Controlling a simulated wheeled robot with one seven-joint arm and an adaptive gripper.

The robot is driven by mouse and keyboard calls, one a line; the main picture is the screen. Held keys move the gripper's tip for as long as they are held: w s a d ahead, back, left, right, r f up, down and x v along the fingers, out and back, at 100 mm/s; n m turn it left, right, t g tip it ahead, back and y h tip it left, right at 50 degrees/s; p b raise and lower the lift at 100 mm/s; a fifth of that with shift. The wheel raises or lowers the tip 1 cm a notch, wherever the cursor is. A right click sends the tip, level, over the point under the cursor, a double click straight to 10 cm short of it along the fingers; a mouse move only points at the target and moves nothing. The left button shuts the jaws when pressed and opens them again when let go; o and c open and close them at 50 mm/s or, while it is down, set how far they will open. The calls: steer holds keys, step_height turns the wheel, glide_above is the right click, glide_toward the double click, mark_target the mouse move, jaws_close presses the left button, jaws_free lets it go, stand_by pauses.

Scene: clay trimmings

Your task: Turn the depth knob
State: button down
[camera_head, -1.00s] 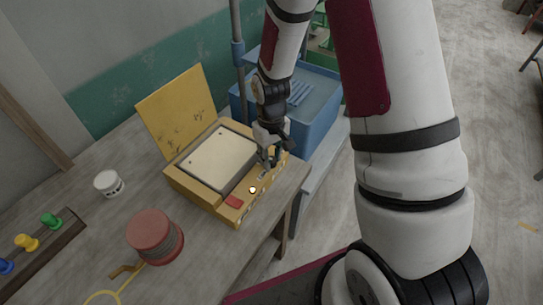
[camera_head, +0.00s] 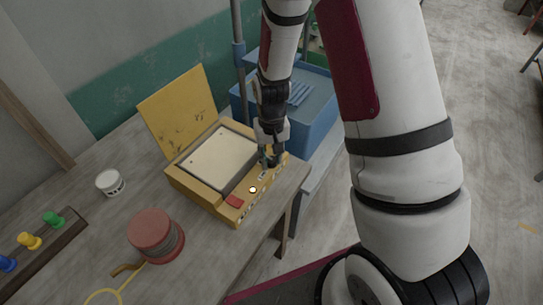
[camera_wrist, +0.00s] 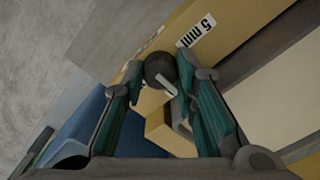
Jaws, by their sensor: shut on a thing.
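The yellow box-shaped machine (camera_head: 202,194) sits on the workbench with its lid (camera_head: 178,112) raised and a cream plate (camera_head: 219,158) on top. My gripper (camera_head: 270,163) points down at the far right end of its front control strip. In the wrist view, my gripper (camera_wrist: 163,80) has its two green-padded fingers closed around a dark round knob (camera_wrist: 158,66) with a white pointer mark.
A red button (camera_head: 234,202) and a small white light (camera_head: 253,189) are on the same strip. A blue tub (camera_head: 318,118) stands close behind my gripper. A red spool (camera_head: 152,236), a white jar (camera_head: 110,183) and a rack of coloured pegs (camera_head: 45,248) are at left.

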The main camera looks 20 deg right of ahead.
steer(key=c, duration=1.3)
jaws_free()
